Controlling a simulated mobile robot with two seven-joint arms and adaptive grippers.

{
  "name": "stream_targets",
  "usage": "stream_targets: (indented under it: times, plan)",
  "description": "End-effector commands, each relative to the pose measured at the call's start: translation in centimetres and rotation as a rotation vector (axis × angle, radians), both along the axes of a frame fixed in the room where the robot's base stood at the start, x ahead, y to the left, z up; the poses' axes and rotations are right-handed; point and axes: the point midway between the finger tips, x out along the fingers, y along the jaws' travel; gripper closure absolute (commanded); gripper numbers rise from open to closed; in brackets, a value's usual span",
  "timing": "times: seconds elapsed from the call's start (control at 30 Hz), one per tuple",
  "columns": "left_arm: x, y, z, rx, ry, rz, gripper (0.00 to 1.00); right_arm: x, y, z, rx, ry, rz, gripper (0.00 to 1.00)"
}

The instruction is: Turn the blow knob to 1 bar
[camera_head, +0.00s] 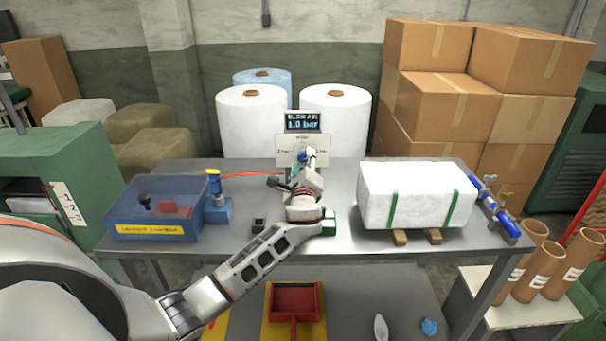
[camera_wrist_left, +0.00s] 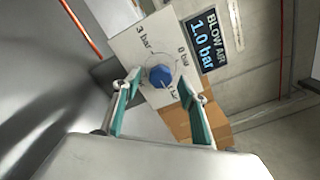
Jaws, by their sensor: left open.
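The blow knob (camera_wrist_left: 159,76) is a blue round knob on a light panel (camera_wrist_left: 128,47) marked 0 bar, 3 bar and a partly hidden 1 bar. The display (camera_wrist_left: 212,42) beside it reads BLOW AIR 1.0 bar; it also shows in the head view (camera_head: 303,121). My left gripper (camera_wrist_left: 160,105) is open, its two fingers apart on either side below the knob in the wrist view. Neither finger visibly touches the knob. In the head view my left gripper (camera_head: 305,158) is in front of the panel and hides the knob. My right gripper is not in view.
A blue-tinted bin (camera_head: 160,208) stands on the left of the metal table (camera_head: 345,243). A white wrapped block (camera_head: 416,194) with green straps lies on the right. White film rolls (camera_head: 251,120) and stacked cartons (camera_head: 440,110) stand behind. A red tray (camera_head: 294,301) is on the lower shelf.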

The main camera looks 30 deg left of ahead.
Motion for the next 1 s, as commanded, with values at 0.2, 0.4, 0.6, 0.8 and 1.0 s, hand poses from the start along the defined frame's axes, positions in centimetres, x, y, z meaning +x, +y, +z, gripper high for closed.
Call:
stream_targets:
  times: [0.2, 0.4, 0.6, 0.8, 1.0]
  plan:
    - [-3.8, -2.4, -0.1, -0.003, 0.001, -0.002, 0.58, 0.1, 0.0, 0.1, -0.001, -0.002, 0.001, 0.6]
    - [-7.0, -4.3, -0.1, -0.003, 0.002, -0.001, 0.58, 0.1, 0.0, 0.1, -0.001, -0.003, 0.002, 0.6]
    - [-8.7, -5.3, 0.0, -0.001, 0.0, 0.001, 0.58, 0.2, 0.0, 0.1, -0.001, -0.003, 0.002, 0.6]
    - [-9.0, -5.5, 0.0, 0.0, 0.001, 0.001, 0.58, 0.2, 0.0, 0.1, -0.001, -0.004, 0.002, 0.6]
    - [-9.0, -5.5, 0.0, 0.0, 0.001, 0.001, 0.58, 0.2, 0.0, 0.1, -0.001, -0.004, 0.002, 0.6]
